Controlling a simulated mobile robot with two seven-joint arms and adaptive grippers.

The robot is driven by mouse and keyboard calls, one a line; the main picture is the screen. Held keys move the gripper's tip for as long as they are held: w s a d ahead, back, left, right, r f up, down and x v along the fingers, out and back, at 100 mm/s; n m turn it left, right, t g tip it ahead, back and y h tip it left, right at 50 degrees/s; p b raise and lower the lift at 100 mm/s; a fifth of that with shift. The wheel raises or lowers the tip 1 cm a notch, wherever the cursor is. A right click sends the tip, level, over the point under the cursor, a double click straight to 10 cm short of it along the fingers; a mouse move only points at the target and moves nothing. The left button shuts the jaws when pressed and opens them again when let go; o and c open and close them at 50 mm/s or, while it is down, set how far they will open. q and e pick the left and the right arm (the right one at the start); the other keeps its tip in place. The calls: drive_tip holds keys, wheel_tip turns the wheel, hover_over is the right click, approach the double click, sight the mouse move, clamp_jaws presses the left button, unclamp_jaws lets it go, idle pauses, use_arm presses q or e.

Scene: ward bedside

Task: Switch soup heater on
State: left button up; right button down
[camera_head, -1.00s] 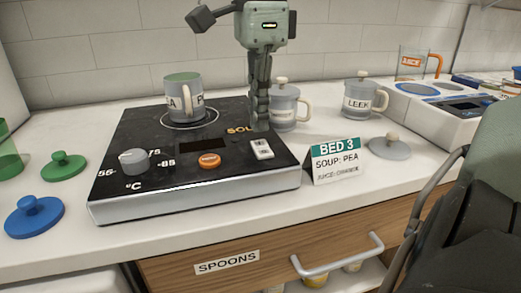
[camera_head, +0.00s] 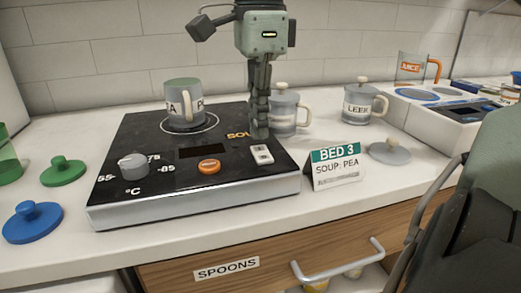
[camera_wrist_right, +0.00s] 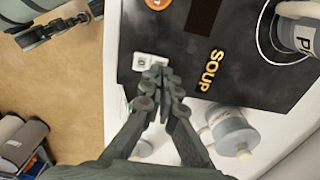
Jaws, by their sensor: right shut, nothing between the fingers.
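The soup heater (camera_head: 150,205) is a black hob with a steel front edge. It carries a grey dial (camera_head: 133,166), an orange button (camera_head: 209,166), a dark display (camera_head: 203,151) and a white rocker switch (camera_head: 262,154) near its right edge. My right gripper (camera_head: 260,134) points down, shut and empty, just behind the switch. In the wrist view the fingertips (camera_wrist_right: 162,72) lie close beside the switch (camera_wrist_right: 148,61); contact cannot be made out. A labelled mug (camera_head: 184,104) stands on the heater's ring. Part of what looks like my left gripper (camera_wrist_right: 50,30) shows in the wrist view.
A lidded mug (camera_head: 283,118) stands behind my right gripper, with the LEEK mug (camera_head: 358,106) further right. A BED 3 card (camera_head: 336,168) stands right of the heater, near a grey lid (camera_head: 390,152). Green (camera_head: 63,171) and blue (camera_head: 33,222) lids lie left.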

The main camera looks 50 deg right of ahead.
sight(259, 148)
drive_tip(key=shift+f+b, duration=0.8)
drive_tip(key=shift+f, duration=0.3)
idle(1.0)
drive_tip(key=shift+r, duration=0.1)
wheel_tip(259, 148, up, 4)
drive_tip(key=p, duration=0.4)
drive_tip(key=shift+r, duration=1.45)
